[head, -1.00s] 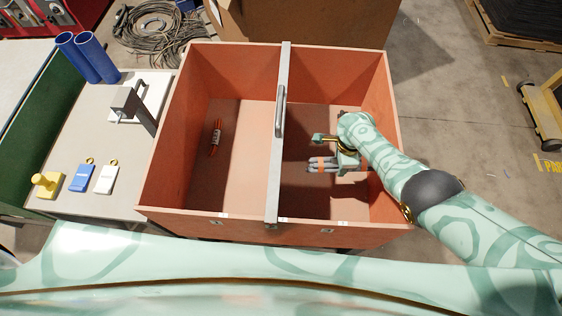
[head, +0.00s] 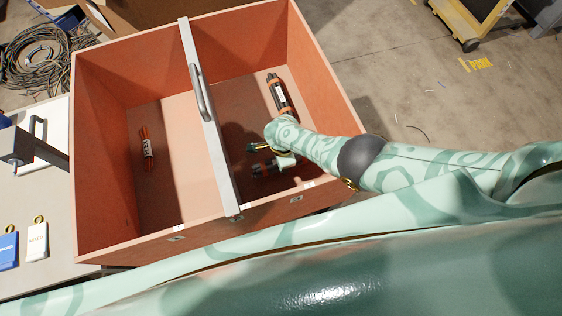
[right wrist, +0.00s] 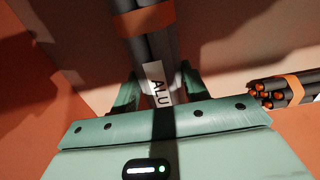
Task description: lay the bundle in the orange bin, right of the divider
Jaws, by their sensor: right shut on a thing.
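The orange bin (head: 105,215) has a grey metal divider (head: 222,165) with a handle. My right gripper (head: 268,158) reaches down inside the compartment right of the divider. It is shut on a grey cable bundle (head: 262,169) with an orange band, partly hidden by the gripper in the head view. In the right wrist view the held bundle (right wrist: 155,48) lies between the fingers, with a white label reading ALU (right wrist: 157,85). I cannot tell whether it touches the bin floor. My left gripper is not in view.
A dark bundle with orange bands (head: 278,95) lies in the right compartment; a bundle with copper ends (right wrist: 283,92) shows in the right wrist view. A small red-orange bundle (head: 147,147) lies left of the divider. Blue (head: 7,250) and white (head: 37,240) tags lie on the side table.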

